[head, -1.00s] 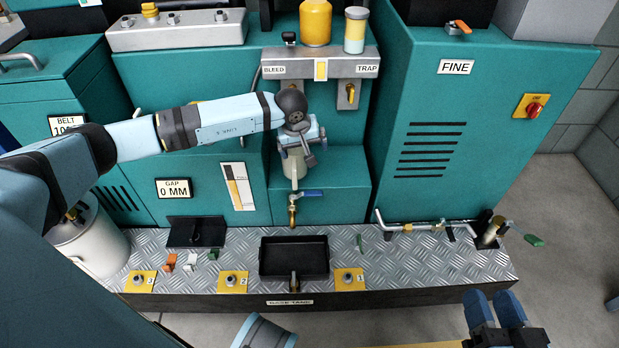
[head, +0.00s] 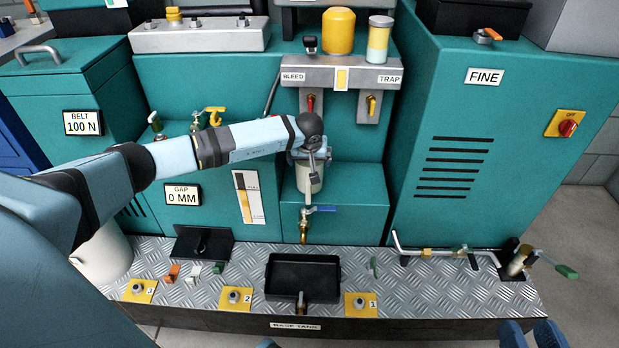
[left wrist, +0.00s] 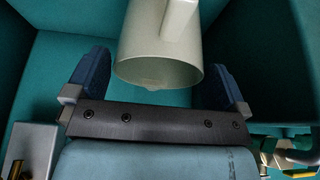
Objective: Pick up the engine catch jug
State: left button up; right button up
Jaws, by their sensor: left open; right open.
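The engine catch jug, a pale grey-green jug (head: 310,181), is at the teal step below the bleed and trap valves. My left gripper (head: 312,160) is at it and hides its upper part in the head view. In the left wrist view the jug (left wrist: 158,45) shows its rounded end and part of its handle. The blue fingers of my left gripper (left wrist: 157,80) are open, one on each side of the jug, with gaps visible. My right gripper (head: 533,335) is only partly in view at the bottom right edge, away from the jug.
A tap with a blue lever (head: 308,215) juts out below the jug. A black tray (head: 302,277) sits on the tread-plate base. The red bleed valve (head: 310,104) and yellow trap valve (head: 371,106) hang above. A tall teal cabinet (head: 480,130) stands to the right.

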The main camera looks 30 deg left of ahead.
pick_arm(q)
jog(key=b+x, duration=0.1)
jog(key=x, duration=0.2)
jog(key=shift+f, duration=0.1)
pick_arm(e)
jog(key=shift+w+d+r+n+t, duration=0.25)
jog(key=shift+w+d+n+t, duration=0.15)
jog(key=shift+w+n, duration=0.3)
pick_arm(q)
jog(key=c, duration=0.7)
pick_arm(e)
jog(key=shift+s+a, duration=0.1)
jog(key=shift+s, duration=0.1)
